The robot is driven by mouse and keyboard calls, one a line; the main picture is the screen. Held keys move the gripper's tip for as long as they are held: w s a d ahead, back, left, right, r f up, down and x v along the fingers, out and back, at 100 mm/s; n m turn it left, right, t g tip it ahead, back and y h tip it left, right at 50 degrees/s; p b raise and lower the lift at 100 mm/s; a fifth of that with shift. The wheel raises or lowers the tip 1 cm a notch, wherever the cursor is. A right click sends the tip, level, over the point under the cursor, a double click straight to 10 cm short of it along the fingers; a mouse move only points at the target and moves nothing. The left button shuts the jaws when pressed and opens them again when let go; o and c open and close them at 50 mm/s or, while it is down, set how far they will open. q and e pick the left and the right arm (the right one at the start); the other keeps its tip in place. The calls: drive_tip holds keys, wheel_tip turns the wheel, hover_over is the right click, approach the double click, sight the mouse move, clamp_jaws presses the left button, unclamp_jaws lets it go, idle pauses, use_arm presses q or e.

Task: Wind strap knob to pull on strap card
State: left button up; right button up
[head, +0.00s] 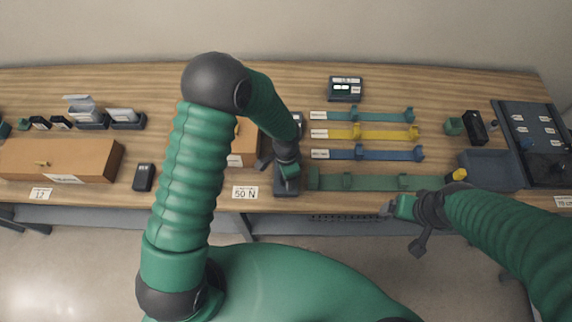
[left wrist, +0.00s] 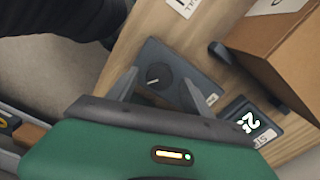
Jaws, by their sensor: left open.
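The strap knob (left wrist: 158,75) is a small dark round dial with a pale pointer line. It sits on a dark grey base (head: 287,190) at the table's front edge. My left gripper (head: 288,184) is over this base, and in the left wrist view its two fingers (left wrist: 160,93) are spread, one on each side of the knob. I cannot tell if they touch it. A lit display (left wrist: 248,122) near the base shows digits, rotated and hard to read. A white card reading 50 N (head: 245,192) is at the front edge. My right gripper (head: 391,208) hangs in front of the table, its jaws unclear.
Teal, yellow, blue and green strips (head: 365,134) lie to the right. A dark blue tray (head: 492,184) is further right. A brown box (head: 100,155) and a small black device (head: 143,178) are at left.

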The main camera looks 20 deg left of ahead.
use_arm(q)
wheel_tip(320, 180, up, 16)
idle(0.5)
drive_tip(key=s+a+r+n+t, duration=0.1)
drive_tip(key=s+a+n+t, duration=0.1)
drive_tip(key=s+a+n, duration=0.4)
drive_tip(key=s+n, duration=0.3)
drive_tip(key=n, duration=0.1)
drive_tip(key=shift+s+a+r+n+t, duration=0.2)
drive_tip(key=shift+a+n+t, duration=0.1)
drive_tip(key=shift+a, duration=0.1)
drive_tip(key=shift+s, duration=0.25)
drive_tip(key=shift+w, duration=0.2)
